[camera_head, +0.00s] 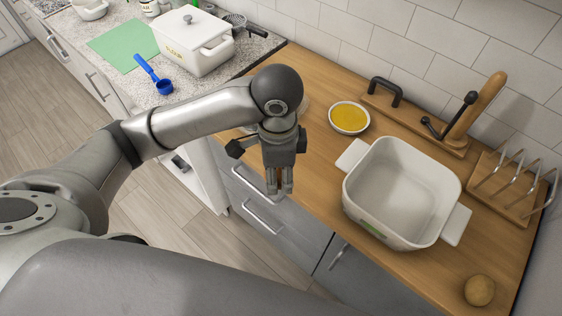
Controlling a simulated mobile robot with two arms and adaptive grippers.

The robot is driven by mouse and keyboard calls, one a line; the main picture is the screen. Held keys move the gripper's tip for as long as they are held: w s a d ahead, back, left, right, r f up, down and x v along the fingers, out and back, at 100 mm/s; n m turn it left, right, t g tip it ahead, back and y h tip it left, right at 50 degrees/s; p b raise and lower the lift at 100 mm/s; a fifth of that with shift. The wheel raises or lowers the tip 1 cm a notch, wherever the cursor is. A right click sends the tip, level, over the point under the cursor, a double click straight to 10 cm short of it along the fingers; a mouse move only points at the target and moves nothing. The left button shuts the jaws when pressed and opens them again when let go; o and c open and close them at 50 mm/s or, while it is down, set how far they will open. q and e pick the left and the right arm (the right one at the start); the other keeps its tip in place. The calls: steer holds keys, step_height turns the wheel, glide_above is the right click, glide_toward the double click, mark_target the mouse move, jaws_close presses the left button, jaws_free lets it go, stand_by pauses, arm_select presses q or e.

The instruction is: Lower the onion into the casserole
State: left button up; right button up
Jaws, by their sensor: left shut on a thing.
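The white square casserole (452,185) stands open and empty on the wooden counter, with a handle at each side. My left gripper (279,187) points down to the left of the casserole, over the counter's front edge and drawers in this view. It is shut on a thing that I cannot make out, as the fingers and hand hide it. A round brown item (479,290) lies on the counter at the lower right; I cannot tell whether it is an onion or a potato. My right gripper is not in view.
A bowl of yellow contents (349,117) stands behind the casserole's left handle. A board with a black handle (384,91), a wooden post (478,105) and a rack (508,185) line the wall. A white lidded flour container (200,62) and blue scoop (160,84) are at the upper left.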

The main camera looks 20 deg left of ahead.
arm_select(q)
steer(key=shift+d+r+p, duration=0.2)
steer(key=shift+r+p, duration=0.1)
steer(key=shift+r, duration=0.05)
steer(key=w+d+r+p, duration=0.4)
steer(key=d+p, duration=0.4)
steer(key=p, duration=0.2)
steer(key=w+d+f+b, duration=0.1)
steer(key=w+d+f, duration=0.1)
steer(key=w+d, duration=0.2)
steer(key=w+d+f+b, duration=0.1)
steer(key=w+d, duration=0.3)
steer(key=d, duration=0.6)
steer(key=shift+f+b, duration=0.35)
steer(key=shift+b, duration=0.3)
steer(key=b, duration=0.4)
glide_above(375, 190)
steer(key=shift+f, duration=4.1)
steer(key=shift+f+b, duration=1.05)
steer(key=shift+f, duration=1.3)
